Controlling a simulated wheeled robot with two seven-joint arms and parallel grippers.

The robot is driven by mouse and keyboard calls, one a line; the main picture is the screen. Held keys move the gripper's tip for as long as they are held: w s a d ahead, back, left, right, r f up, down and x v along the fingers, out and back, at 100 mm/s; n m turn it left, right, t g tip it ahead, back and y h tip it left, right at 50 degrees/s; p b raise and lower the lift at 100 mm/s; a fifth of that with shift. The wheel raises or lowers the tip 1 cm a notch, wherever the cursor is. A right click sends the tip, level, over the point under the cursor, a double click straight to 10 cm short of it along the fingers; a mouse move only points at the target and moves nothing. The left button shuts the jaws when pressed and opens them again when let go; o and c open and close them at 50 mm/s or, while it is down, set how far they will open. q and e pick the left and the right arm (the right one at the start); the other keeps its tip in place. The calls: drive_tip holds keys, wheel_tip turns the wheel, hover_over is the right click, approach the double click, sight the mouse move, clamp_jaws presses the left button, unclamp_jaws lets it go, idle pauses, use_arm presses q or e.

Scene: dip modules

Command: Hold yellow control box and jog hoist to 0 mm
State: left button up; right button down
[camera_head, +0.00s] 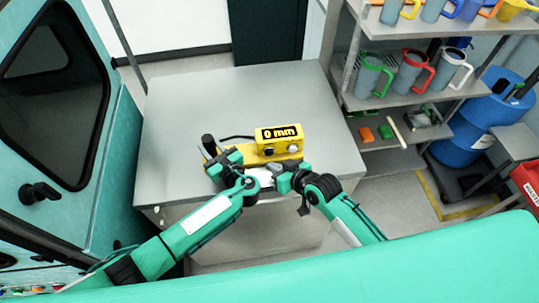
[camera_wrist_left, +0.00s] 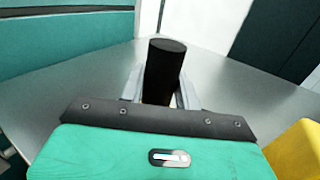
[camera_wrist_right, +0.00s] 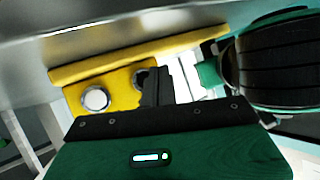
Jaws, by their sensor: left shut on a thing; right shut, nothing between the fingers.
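The yellow control box (camera_head: 279,136) stands on the grey table, and its display reads "0 mm". Its front has a dark knob (camera_head: 268,151) and a round pale button (camera_head: 293,149). The box also shows in the right wrist view (camera_wrist_right: 112,85), with the pale button (camera_wrist_right: 95,98). My left gripper (camera_head: 214,157) is shut on the upright black handle (camera_wrist_left: 165,66) at the left end of the yellow base. My right gripper (camera_wrist_right: 156,88) is shut and empty, close in front of the dark knob. Whether it touches the knob is unclear.
The grey table (camera_head: 190,100) is bare behind and left of the box. A teal machine (camera_head: 60,110) with a dark window stands at the left. Shelves with several mugs (camera_head: 410,72) and a blue barrel (camera_head: 480,120) stand at the right.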

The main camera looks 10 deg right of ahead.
drive_tip(key=shift+s, duration=2.1)
use_arm(q)
drive_tip(key=o, duration=1)
drive_tip(key=shift+v, duration=4.65)
use_arm(e)
drive_tip(key=shift+a, duration=0.2)
use_arm(q)
drive_tip(key=shift+d+r, duration=0.1)
drive_tip(key=shift+w, duration=0.1)
